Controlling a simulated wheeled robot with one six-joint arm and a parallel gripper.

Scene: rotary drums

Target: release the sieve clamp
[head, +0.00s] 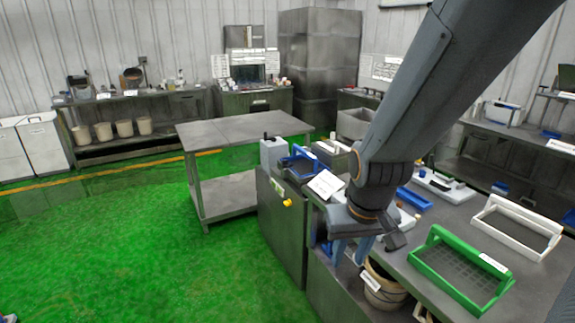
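I cannot tell for sure which part is the sieve clamp. A blue handled sieve frame (300,158) sits on the grey machine (283,215) at the bench's left end, beside an upright grey block (272,152) with a dark knob on top. A green handled sieve frame with mesh (462,270) and a white one (518,228) lie on the bench at right. My gripper (366,240) hangs over the bench's front edge, right of the machine and apart from the blue frame. Its finger gap is unclear. My arm hides part of the bench behind it.
A white label plate (326,184) stands near the machine. A bucket (384,285) is below my gripper. White fixtures (444,184) and a blue tray (413,199) lie on the bench. A grey table (240,132) stands behind; the green floor at left is clear.

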